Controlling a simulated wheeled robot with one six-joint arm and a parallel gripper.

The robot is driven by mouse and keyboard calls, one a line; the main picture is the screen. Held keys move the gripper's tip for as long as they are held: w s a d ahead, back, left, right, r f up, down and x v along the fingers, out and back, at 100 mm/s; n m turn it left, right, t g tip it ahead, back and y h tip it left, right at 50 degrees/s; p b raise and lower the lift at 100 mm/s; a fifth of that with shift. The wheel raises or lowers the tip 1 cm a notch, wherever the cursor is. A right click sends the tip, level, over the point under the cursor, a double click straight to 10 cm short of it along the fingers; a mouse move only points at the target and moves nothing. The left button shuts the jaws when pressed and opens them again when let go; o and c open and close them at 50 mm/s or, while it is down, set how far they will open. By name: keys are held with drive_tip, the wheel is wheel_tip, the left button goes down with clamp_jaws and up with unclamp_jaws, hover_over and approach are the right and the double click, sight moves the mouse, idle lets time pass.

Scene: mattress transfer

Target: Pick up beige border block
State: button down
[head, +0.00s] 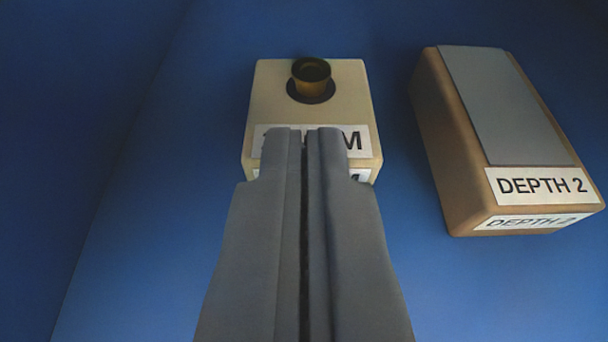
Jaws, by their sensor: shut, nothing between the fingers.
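A beige block (270,95) lies on the blue mattress in the upper middle of the head view. It has a round dark brass knob (311,78) on its top and a white label at its near edge. The label is partly hidden by my gripper, and only a letter "M" reads clearly. I cannot tell for certain that this is the border block. My gripper (304,130) is shut and empty. Its tips overlap the block's near edge in the picture, and I cannot tell whether they touch it.
A brown block (435,130) with a grey top panel and labels reading "DEPTH 2" lies to the right, apart from the beige block. The blue mattress (150,220) is clear on the left and between the blocks. An edge line runs down its left side.

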sight(303, 100)
drive_tip(key=w, duration=0.4)
drive_tip(key=shift+w, duration=0.1)
drive_tip(key=shift+f, duration=0.7)
drive_tip(key=shift+f, duration=0.15)
drive_tip(key=shift+s, duration=0.2)
